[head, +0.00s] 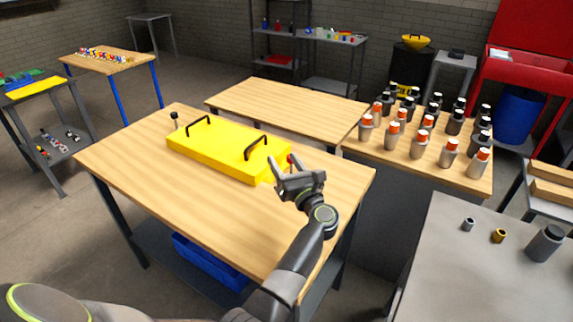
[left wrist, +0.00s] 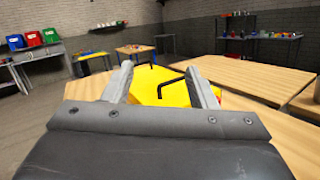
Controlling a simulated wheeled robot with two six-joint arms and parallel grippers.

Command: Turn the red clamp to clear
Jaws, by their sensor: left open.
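The yellow harvester chassis (head: 222,150) lies on a wooden table (head: 150,190), with two black handles on top. A small red knob (head: 291,158), likely the red clamp, shows at its right end, partly hidden by my gripper. A dark knob on a stem (head: 174,118) stands at the chassis's left end. My left gripper (head: 284,168) is open at the right end, its fingers close by the red knob; contact cannot be told.
A bare wooden table (head: 285,105) stands behind. To its right, a table holds several grey and dark bottles (head: 420,145). A grey table (head: 450,270) with small parts is at the lower right. The front of the chassis table is clear.

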